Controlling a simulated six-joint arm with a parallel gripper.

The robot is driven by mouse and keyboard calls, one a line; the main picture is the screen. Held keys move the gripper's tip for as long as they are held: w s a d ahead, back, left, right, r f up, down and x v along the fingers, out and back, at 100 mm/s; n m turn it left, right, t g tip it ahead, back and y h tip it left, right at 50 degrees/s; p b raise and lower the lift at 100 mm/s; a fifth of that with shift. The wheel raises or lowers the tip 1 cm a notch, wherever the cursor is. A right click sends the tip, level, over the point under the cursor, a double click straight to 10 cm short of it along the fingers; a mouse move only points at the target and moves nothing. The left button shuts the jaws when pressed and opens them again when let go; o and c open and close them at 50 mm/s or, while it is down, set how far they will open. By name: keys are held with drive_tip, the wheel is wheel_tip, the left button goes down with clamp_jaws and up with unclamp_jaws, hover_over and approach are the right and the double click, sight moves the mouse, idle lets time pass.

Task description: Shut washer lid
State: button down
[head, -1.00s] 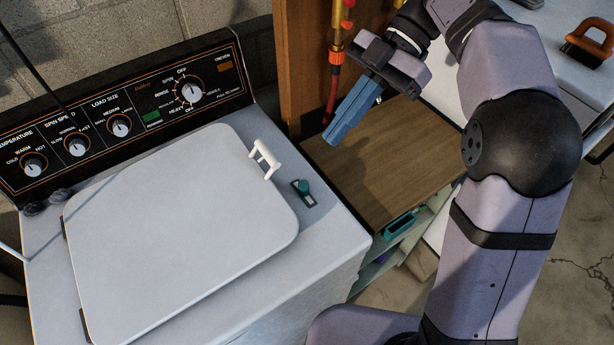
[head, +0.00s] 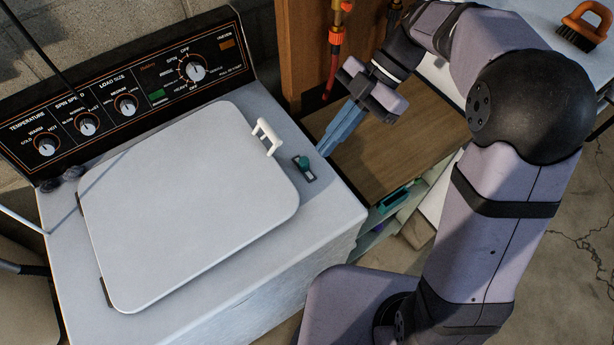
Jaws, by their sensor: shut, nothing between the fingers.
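The washer (head: 215,277) stands at the left, with its control panel at the back. Its white lid (head: 190,205) lies down flat over the top, with hinges along its left edge. A white handle (head: 266,137) stands up at the lid's right edge. A small green-topped latch or switch (head: 303,166) sits on the washer top, right of the handle. My gripper (head: 326,149) has blue fingers and is shut and empty. It is right of the handle and close to the latch in the picture; I cannot tell whether it touches anything.
A wooden-topped shelf unit (head: 400,150) stands right of the washer, below my gripper. Red pipes with valves (head: 335,50) run up the wooden post behind. A brush with an orange handle (head: 585,25) lies on a white surface at the upper right.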

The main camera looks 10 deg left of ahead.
drive_tip(key=p, duration=0.3)
hover_over(295, 196)
drive_tip(key=w+d, duration=0.2)
wheel_tip(295, 196, down, 5)
wheel_tip(295, 196, down, 3)
drive_tip(key=shift+w+f+p, duration=0.1)
drive_tip(key=shift+f+p, duration=0.1)
drive_tip(key=shift+p, duration=0.25)
drive_tip(key=shift+f, duration=0.85)
